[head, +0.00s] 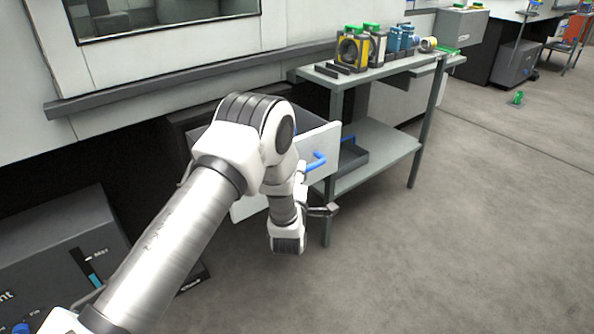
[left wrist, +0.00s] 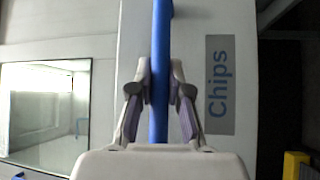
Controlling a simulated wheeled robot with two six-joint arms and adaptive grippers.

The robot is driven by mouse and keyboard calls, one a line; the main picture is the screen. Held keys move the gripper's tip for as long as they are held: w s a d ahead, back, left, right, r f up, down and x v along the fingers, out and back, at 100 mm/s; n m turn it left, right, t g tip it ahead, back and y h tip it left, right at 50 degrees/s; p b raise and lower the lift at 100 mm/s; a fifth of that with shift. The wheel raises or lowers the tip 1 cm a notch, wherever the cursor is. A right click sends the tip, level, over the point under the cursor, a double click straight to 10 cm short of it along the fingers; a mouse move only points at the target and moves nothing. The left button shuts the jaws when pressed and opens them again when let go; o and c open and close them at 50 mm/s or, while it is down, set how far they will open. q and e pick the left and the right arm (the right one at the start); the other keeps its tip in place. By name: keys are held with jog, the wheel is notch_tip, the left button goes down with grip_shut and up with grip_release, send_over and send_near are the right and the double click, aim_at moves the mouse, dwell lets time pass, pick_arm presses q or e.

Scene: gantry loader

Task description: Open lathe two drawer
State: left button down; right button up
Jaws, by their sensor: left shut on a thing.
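A drawer with a white front (head: 328,146) stands pulled out from the machine, its dark box showing behind the front. A blue bar handle (head: 317,161) runs across the front. My left arm hides the middle of the front and much of the handle. In the left wrist view my left gripper (left wrist: 160,88) is shut on the blue handle (left wrist: 160,35), with a finger on each side. No lathe number is readable. My right gripper is not in view.
A grey two-level table (head: 390,150) stands right of the drawer, with a dark tray (head: 350,160) on its lower shelf. Yellow and blue items line its top. A grey box (head: 60,250) stands at lower left.

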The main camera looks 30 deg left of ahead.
pick_arm(q)
jog(key=c, duration=1.1)
grip_release()
jog(key=shift+s, duration=0.1)
jog(key=v, duration=1.2)
